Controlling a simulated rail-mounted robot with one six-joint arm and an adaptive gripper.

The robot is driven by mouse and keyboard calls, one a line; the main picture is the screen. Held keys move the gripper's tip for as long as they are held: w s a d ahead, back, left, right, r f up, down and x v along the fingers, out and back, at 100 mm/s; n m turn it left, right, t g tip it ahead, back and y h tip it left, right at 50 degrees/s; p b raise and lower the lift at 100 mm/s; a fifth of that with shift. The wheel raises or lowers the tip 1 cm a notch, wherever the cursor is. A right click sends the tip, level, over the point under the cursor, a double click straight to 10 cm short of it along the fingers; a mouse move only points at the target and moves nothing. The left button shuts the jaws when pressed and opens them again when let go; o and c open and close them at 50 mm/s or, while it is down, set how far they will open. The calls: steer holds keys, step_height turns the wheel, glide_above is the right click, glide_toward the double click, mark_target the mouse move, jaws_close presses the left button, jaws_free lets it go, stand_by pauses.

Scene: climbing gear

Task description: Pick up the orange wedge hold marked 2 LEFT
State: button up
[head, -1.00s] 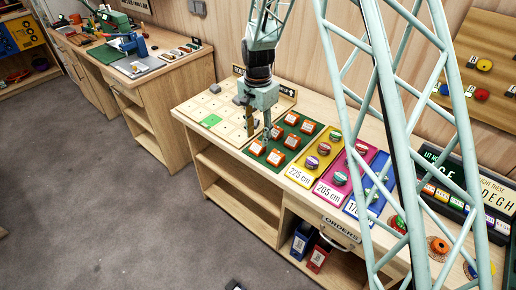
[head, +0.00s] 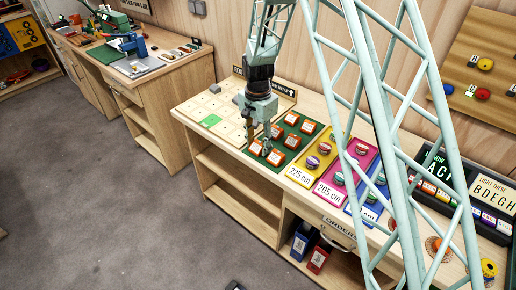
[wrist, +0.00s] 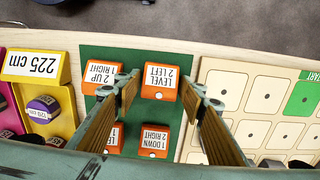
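The orange wedge hold marked LEVEL 2 LEFT (wrist: 160,82) sits on the green mat (wrist: 143,57), in the row by the table's front edge. It also shows in the head view (head: 256,148). My gripper (wrist: 163,88) is open above it, its two fingers left and right of the hold in the wrist view. In the head view my gripper (head: 259,141) hangs over the front left of the mat. Nothing shows between the fingers but the hold below; I cannot tell how far above it the tips are.
An orange hold marked 2 UP 1 RIGHT (wrist: 101,77) stands close beside the left finger. Another marked 1 DOWN 2 RIGHT (wrist: 154,139) lies behind. The pale grid board (wrist: 240,103) and the yellow 225 cm tray (wrist: 52,94) flank the mat.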

mark_target(258, 144)
steer(key=shift+c, duration=0.4)
steer(key=c, duration=0.6)
steer(key=shift+o, duration=0.2)
steer(key=shift+r, duration=0.1)
steer(key=shift+r, duration=1.6)
steer(key=s+d, duration=0.2)
steer(key=s, duration=0.5)
steer(key=s+d+r+p, duration=0.1)
steer(key=s+d, duration=0.2)
steer(key=s, duration=0.5)
steer(key=shift+d+r, duration=0.3)
